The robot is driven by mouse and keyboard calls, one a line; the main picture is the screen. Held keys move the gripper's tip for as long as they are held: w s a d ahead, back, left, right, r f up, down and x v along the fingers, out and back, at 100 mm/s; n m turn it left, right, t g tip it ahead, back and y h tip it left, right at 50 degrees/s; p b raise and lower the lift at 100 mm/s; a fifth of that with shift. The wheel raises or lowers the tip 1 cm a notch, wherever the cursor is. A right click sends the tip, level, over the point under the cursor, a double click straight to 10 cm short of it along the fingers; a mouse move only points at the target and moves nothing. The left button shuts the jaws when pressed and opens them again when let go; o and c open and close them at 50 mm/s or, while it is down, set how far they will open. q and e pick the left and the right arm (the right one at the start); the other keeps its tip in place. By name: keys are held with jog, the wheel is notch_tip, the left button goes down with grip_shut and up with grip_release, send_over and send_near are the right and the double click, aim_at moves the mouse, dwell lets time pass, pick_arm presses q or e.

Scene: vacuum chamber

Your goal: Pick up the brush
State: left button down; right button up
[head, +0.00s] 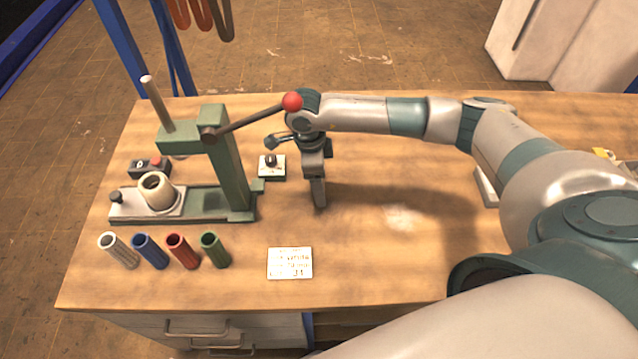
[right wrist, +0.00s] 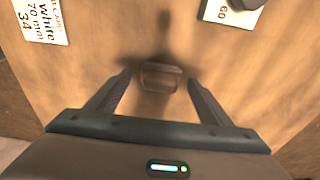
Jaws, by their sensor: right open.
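I cannot make out a brush for certain in either view. My right gripper (head: 318,205) points down over the middle of the wooden bench, its fingers low near the top. In the right wrist view the right gripper (right wrist: 158,76) is open, with its two fingers well apart. Between the fingertips is a small dark rectangular outline on or just above the wood; I cannot tell whether it is an object or a shadow. My right arm covers much of the bench's right side. My left gripper is not in view.
A green lever press (head: 235,160) with a red ball knob (head: 292,102) stands at left, its lever close to my right wrist. Colored tubes (head: 182,251) and a white label card (head: 290,263) lie in front. A small dial plate (head: 272,175) is left of the gripper.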

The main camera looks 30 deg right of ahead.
jog(key=shift+c, duration=0.5)
jog(key=c, duration=1)
jog(key=shift+c, duration=0.2)
